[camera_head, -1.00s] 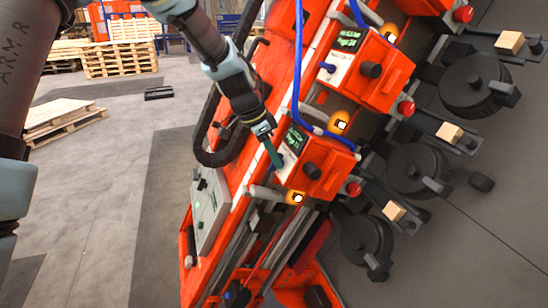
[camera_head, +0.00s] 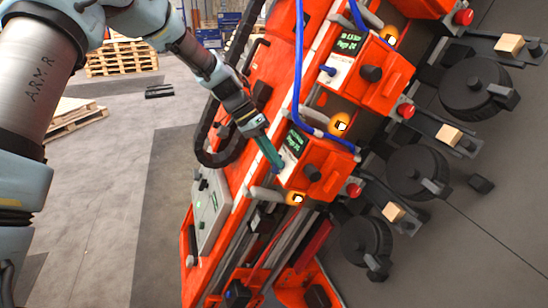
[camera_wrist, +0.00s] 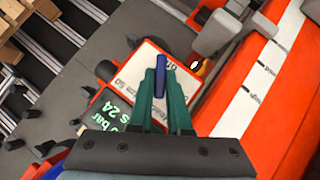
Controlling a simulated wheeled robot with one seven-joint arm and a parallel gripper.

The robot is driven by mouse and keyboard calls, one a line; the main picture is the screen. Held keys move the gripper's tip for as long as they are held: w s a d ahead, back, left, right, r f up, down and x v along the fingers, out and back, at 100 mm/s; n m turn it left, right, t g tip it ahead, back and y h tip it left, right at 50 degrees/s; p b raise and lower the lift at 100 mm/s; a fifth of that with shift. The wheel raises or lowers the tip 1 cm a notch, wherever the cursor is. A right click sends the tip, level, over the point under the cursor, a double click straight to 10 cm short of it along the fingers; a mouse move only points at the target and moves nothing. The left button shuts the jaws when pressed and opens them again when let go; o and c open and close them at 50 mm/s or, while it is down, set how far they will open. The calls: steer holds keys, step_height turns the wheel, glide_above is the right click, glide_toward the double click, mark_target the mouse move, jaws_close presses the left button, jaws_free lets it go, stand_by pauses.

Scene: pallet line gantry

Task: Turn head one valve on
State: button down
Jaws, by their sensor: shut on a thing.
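My gripper (camera_head: 277,166) has teal fingers and reaches the left face of the lowest orange head box (camera_head: 312,175) in the head view. In the wrist view my gripper (camera_wrist: 161,90) is shut on a blue valve lever (camera_wrist: 160,74), which stands between the fingertips. The lever is over a white label plate (camera_wrist: 137,84) with small print, beside a dark display with green text (camera_wrist: 108,122). In the head view the fingers hide this lever. A second head box (camera_head: 370,75) higher up shows its own blue lever (camera_head: 327,71). I cannot read which head is number one.
A blue hose (camera_head: 297,70) runs down close to the gripper. Lit orange lamps (camera_head: 341,125) and red buttons (camera_head: 405,110) sit by the boxes. Dark round wheels (camera_head: 417,170) stand to the right. Open floor (camera_head: 100,220) and wooden pallets (camera_head: 120,60) are at left.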

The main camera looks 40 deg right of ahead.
steer(key=n+g+h, duration=0.1)
steer(key=n+g, duration=0.1)
steer(key=n, duration=0.1)
steer(key=n+g+b, duration=0.1)
steer(key=n+g, duration=0.1)
steer(key=n, duration=0.1)
steer(key=w+f+n+g+h+b, duration=0.1)
steer(key=n+g, duration=0.1)
steer(key=shift+a+n+h, duration=0.1)
steer(key=shift+n+h, duration=0.2)
steer(key=shift+n, duration=0.1)
steer(key=shift+s+g, duration=0.1)
steer(key=shift+g, duration=0.2)
stand_by(0.3)
steer(key=c, duration=0.9)
jaws_free()
steer(key=shift+o, duration=0.2)
steer(key=b+v, duration=0.4)
steer(key=v, duration=0.7)
